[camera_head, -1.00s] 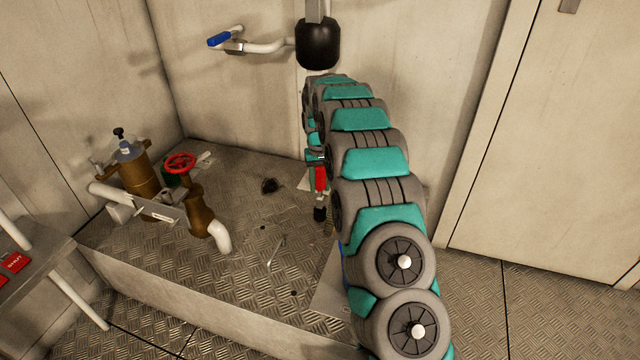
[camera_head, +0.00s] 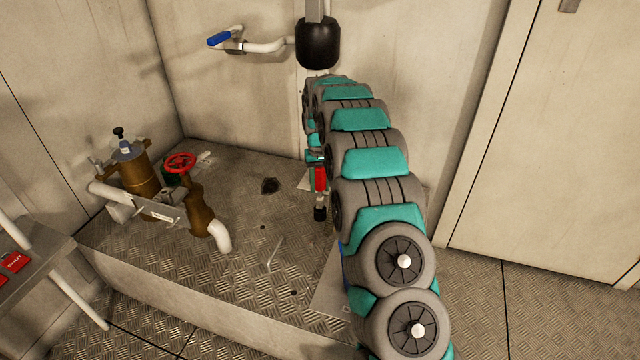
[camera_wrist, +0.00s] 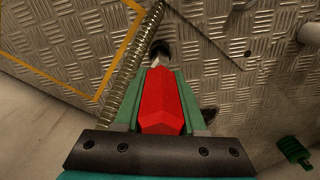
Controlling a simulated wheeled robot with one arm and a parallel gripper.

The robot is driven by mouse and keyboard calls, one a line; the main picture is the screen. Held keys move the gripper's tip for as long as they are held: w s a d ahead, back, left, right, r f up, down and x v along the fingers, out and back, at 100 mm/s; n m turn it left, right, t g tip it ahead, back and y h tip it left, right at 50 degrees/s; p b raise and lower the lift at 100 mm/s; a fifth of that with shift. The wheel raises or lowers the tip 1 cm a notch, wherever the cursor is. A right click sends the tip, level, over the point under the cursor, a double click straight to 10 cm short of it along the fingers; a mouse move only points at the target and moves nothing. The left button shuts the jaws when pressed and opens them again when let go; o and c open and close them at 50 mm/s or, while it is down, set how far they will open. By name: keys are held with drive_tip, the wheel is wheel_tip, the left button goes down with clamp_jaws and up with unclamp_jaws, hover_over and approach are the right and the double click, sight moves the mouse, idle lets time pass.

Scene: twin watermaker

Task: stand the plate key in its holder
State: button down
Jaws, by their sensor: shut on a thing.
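My gripper (camera_wrist: 161,110) points down at the floor, its green fingers shut on a tapered red piece (camera_wrist: 163,100). I take this red piece to be the handle of the plate key. It also shows in the head view as a red strip (camera_head: 321,178) at the left edge of my arm. Just past its tip in the wrist view is a small black part (camera_wrist: 160,49) with a pale spot. I cannot tell whether it belongs to the key or to the holder. My arm hides much of this area, and I cannot clearly make out the holder.
A ribbed metal hose or spring (camera_wrist: 128,66) runs close beside the gripper. The chequered floor has a dark hole (camera_head: 270,186) and a thin bent rod (camera_head: 275,252). A bronze valve with a red handwheel (camera_head: 180,163) stands left. A black cylinder (camera_head: 318,43) hangs above my arm.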

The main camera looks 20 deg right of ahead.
sight(320, 197)
drive_tip(key=shift+f+b, duration=0.4)
drive_tip(key=shift+f, duration=1.7)
drive_tip(key=shift+c, duration=2)
unclamp_jaws()
drive_tip(key=shift+r, duration=0.1)
wheel_tip(320, 197, up, 7)
drive_tip(key=shift+r, duration=0.35)
drive_tip(key=shift+s+r, duration=0.1)
